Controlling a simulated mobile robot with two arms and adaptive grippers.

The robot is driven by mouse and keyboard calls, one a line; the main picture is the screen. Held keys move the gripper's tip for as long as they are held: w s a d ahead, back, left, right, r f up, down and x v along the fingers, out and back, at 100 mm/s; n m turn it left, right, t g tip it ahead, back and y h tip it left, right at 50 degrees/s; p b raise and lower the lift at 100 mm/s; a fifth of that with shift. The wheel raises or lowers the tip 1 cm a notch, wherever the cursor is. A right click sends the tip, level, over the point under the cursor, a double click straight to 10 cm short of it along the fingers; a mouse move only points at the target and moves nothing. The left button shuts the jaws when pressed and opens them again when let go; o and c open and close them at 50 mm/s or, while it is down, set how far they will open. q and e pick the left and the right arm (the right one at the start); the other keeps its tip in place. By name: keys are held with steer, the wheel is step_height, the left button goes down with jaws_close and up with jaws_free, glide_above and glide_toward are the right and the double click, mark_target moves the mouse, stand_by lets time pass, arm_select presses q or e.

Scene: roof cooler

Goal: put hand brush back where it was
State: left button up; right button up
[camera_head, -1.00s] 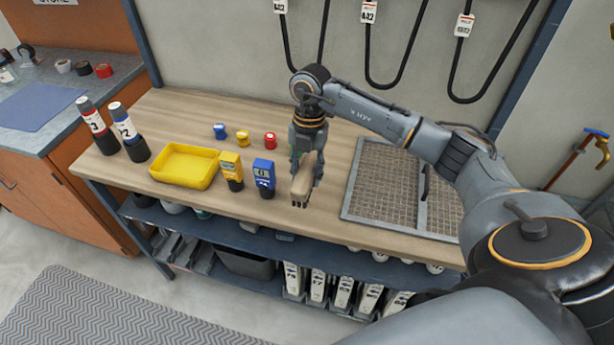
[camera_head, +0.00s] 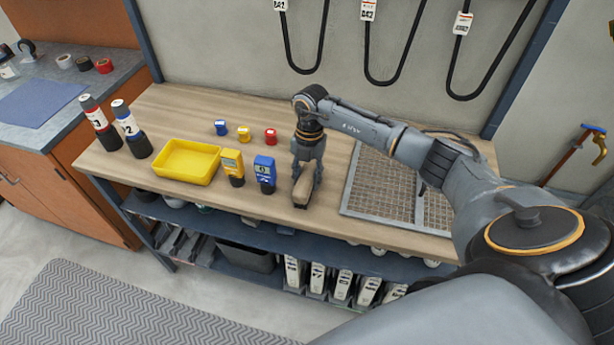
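The hand brush (camera_head: 304,187), with a tan wooden back, is at the front part of the wooden workbench (camera_head: 262,120), between the blue meter and the wire mesh panel. My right gripper (camera_head: 306,178) points down over it, with its fingers on either side of the brush, and looks shut on it. The brush appears to be down at the bench top; its underside is hidden. My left gripper is not in view.
Left of the brush stand a blue meter (camera_head: 265,172), a yellow meter (camera_head: 232,165) and a yellow tray (camera_head: 187,162). The mesh panel (camera_head: 385,190) lies to the right. Small blue, yellow and red items (camera_head: 270,136) stand behind. Two bottles (camera_head: 130,128) stand far left.

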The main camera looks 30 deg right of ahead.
mark_target(309, 169)
steer(key=o, duration=0.4)
steer(key=shift+c, duration=0.2)
steer(key=shift+r, duration=0.1)
steer(key=r+b, duration=0.1)
steer(key=r, duration=0.2)
steer(key=r+b, duration=0.1)
steer(key=r, duration=0.3)
steer(key=w+d+r+b, duration=0.1)
steer(key=r, duration=0.3)
steer(key=shift+d, duration=0.1)
steer(key=shift+d+r, duration=0.1)
steer(key=shift+r, duration=0.4)
